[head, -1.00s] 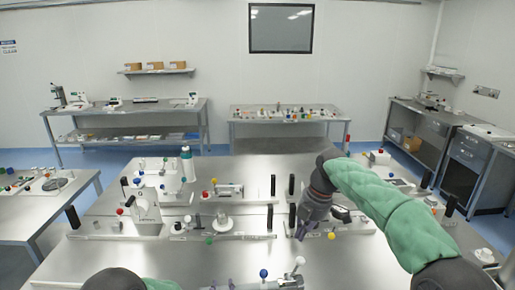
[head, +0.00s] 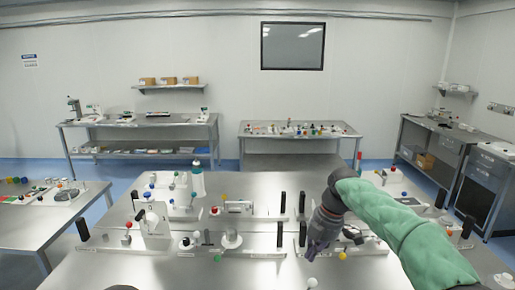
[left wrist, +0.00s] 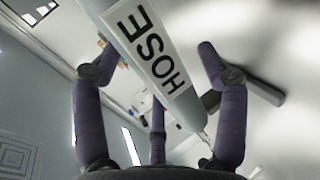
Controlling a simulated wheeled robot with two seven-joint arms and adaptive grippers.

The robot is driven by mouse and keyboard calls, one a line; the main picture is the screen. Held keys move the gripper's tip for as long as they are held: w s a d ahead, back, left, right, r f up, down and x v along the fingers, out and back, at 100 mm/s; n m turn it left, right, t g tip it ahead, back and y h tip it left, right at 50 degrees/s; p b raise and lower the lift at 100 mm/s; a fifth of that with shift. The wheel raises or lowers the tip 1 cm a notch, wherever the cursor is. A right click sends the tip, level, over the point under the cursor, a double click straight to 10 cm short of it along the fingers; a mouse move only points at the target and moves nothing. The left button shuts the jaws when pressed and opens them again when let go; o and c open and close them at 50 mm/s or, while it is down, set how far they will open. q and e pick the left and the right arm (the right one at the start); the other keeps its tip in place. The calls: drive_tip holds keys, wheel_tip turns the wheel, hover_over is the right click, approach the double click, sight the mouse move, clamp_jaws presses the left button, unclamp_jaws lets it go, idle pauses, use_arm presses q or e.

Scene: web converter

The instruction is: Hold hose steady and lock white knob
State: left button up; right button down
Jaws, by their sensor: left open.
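A white bar with a black HOSE label (left wrist: 150,48) crosses the left wrist view from upper left to lower right. My left gripper (left wrist: 152,72) is open, with its purple-grey fingers spread on either side of the bar. I cannot tell whether any finger touches it. In the head view a small white ball knob (head: 311,282) shows at the bottom edge; what lies below it is out of frame. My right gripper (head: 318,246) points down over the table, above and slightly right of the white knob; its fingertips are too small to read. My left gripper is not visible in the head view.
The metal table (head: 190,272) carries white fixtures with black posts, such as a black post (head: 280,236), and coloured knobs, including a yellow ball (head: 342,256) and a green ball (head: 218,259). A side table (head: 30,232) stands at left. The table's front left is clear.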

use_arm(q)
drive_tip(key=a+v, duration=0.1)
drive_tip(key=v, duration=1)
drive_tip(key=shift+s+d, duration=0.35)
drive_tip(key=shift+d, duration=0.1)
drive_tip(key=shift+r, duration=0.15)
